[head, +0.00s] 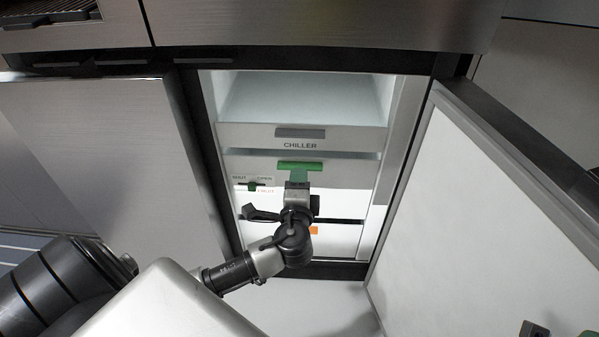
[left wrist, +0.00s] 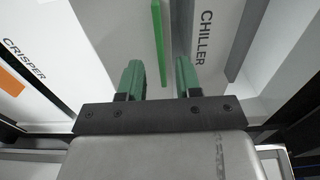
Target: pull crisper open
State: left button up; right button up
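A part of my right gripper (head: 560,331) shows at the lower right edge.
The chiller drawer (head: 345,140) is above, with a grey handle (head: 300,133). The middle drawer front has a slider (head: 254,186) marked shut, open and fruit. The open fridge door (head: 480,220) stands at the right. A cabinet panel (head: 110,160) is at the left.

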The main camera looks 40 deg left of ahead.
pick_arm(q)
jog(key=x, duration=0.3)
jog(key=shift+w+a, duration=0.15)
grip_shut()
